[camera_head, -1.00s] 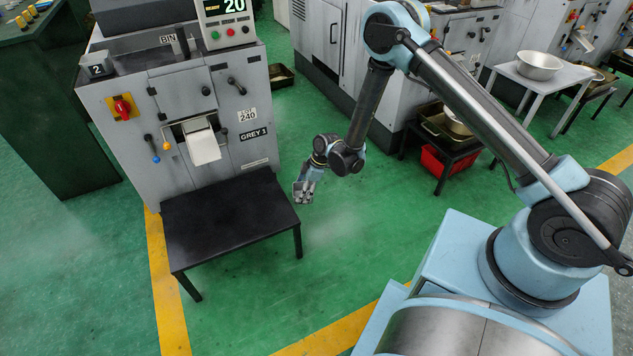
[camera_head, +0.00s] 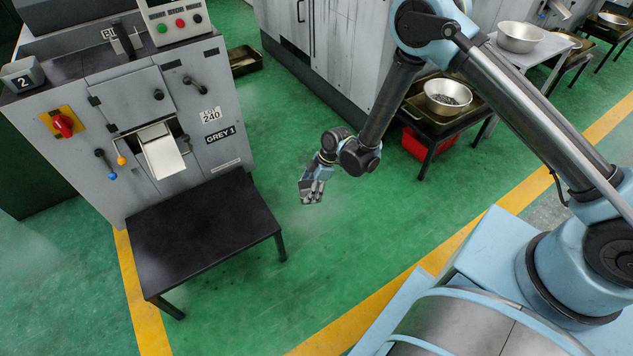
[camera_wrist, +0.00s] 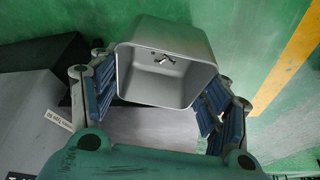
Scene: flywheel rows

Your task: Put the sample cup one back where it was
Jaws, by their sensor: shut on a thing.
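A grey, square-mouthed metal cup (camera_wrist: 140,92) is held in my gripper (camera_wrist: 163,95) in the wrist view. Blue-padded fingers are shut on both sides of it. A few small shiny pieces lie on its bottom. No number shows on its visible sides. In the head view my gripper (camera_head: 312,190) hangs over green floor, right of the black table, and the cup there is small and hard to make out. Another grey cup, marked 2 (camera_head: 22,77), stands on the left of the top ledge of the Grey 1 machine (camera_head: 75,95).
The black table (camera_head: 200,235) stands before the machine, below its white chute (camera_head: 162,152). A BIN label (camera_head: 109,33) is on the machine top beside a small dark upright part. Metal bowls (camera_head: 448,92) stand on stands at the right. Green floor around my gripper is clear.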

